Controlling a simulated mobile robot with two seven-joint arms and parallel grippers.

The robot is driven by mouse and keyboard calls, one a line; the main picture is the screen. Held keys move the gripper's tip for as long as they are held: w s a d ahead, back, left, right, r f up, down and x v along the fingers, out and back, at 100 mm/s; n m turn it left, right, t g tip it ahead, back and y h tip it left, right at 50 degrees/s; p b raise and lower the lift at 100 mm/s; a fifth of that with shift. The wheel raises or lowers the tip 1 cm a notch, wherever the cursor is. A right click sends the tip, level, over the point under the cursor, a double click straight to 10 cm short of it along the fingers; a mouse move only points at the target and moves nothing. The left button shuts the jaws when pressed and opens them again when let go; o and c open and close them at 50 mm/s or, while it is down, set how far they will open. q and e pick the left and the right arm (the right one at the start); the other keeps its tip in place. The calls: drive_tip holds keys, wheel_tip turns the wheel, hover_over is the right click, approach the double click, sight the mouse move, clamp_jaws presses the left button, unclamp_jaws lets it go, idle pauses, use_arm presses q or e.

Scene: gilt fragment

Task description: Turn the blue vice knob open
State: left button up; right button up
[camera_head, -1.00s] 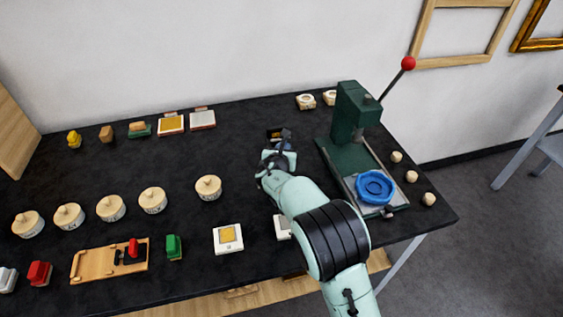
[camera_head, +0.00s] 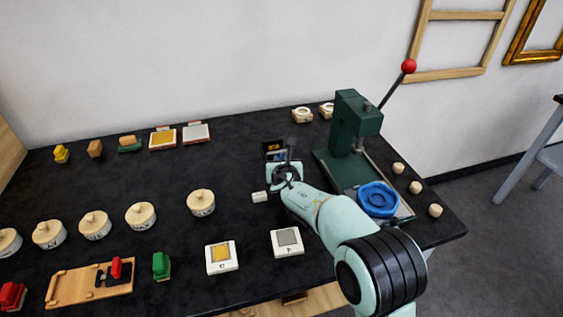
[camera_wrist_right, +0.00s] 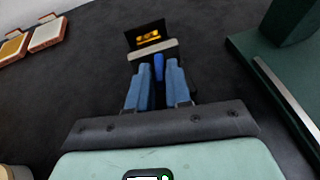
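The blue vice knob (camera_wrist_right: 158,67) shows in the right wrist view as a narrow upright blue piece. It is in front of the vice's pale grey jaw (camera_wrist_right: 152,49). Behind the jaw stands a dark block with a gold mark (camera_wrist_right: 148,36), which also shows in the head view (camera_head: 274,147). My right gripper (camera_wrist_right: 159,72) is open, with its blue fingertips on either side of the knob and a small gap on each side. In the head view the right gripper (camera_head: 285,163) covers the knob and most of the vice. My left gripper is not in view.
A green press (camera_head: 355,125) with a red-tipped lever and a blue ring (camera_head: 378,199) stands just right of my arm. Round wooden pots (camera_head: 201,202) are to the left.

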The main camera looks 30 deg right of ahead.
drive_tip(key=shift+o, duration=1.1)
drive_tip(key=p+v, duration=0.2)
drive_tip(key=v, duration=1.1)
drive_tip(key=shift+s, duration=0.15)
drive_tip(key=shift+a, duration=0.15)
